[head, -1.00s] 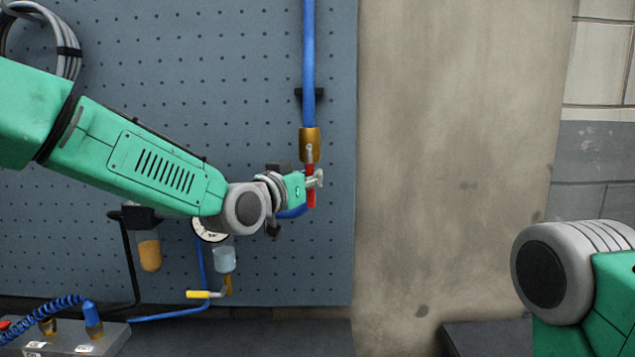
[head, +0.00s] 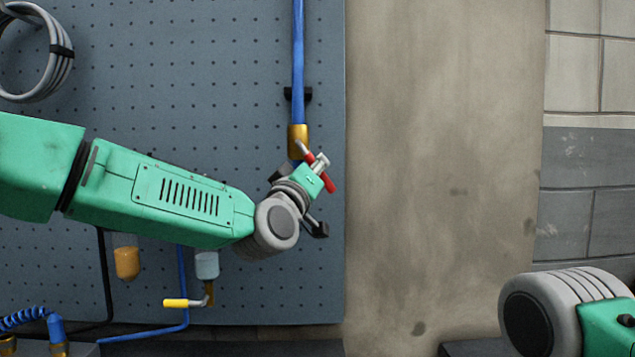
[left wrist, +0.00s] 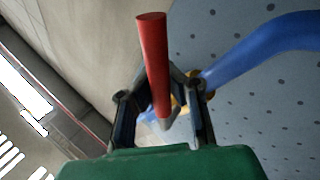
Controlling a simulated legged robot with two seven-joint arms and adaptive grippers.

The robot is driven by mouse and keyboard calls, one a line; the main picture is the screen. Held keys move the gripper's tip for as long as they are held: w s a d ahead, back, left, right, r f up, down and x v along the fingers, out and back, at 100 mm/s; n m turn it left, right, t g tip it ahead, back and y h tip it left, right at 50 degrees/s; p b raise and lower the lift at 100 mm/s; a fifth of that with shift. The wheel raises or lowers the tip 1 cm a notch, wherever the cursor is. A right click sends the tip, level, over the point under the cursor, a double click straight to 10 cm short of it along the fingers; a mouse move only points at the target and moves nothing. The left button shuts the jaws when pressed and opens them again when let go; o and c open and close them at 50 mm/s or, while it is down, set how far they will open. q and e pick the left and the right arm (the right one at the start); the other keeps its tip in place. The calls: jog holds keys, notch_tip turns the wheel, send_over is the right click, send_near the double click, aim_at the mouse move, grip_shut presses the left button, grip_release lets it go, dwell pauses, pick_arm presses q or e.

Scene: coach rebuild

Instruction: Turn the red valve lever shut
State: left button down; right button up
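The red valve lever (head: 330,182) is on the brass valve (head: 298,138) at the bottom of the blue vertical pipe, in front of the pegboard. It slants down to the right, away from the pipe's line. My left gripper (head: 320,163) is at the lever, its fingers across the middle of it. My right gripper is out of view; only part of my right arm shows at the lower right.
The blue pipe (head: 298,60) runs up the pegboard (head: 200,60). Below my left arm are a yellow-handled valve (head: 177,303), an amber bowl (head: 127,263) and a clear bowl (head: 207,265). A coiled grey hose (head: 62,75) hangs at upper left. The concrete wall (head: 440,150) right of the pegboard is bare.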

pick_arm(q)
jog(key=shift+s+d+f+g, duration=0.25)
jog(key=shift+d+f+g, duration=0.05)
jog(key=shift+d+f, duration=0.2)
dwell(0.7)
jog(key=c, duration=1.6)
grip_release()
jog(key=shift+s+a+r+h, duration=0.1)
jog(key=shift+h, duration=0.2)
jog(key=shift+o, duration=0.5)
jog(key=shift+s+a+r, duration=0.1)
jog(key=shift+s+r, duration=0.3)
jog(key=shift+w+a+f, duration=0.1)
jog(key=shift+w+f, duration=0.05)
jog(key=shift+w, duration=0.25)
jog(key=v, duration=1.2)
jog(key=shift+f, duration=0.15)
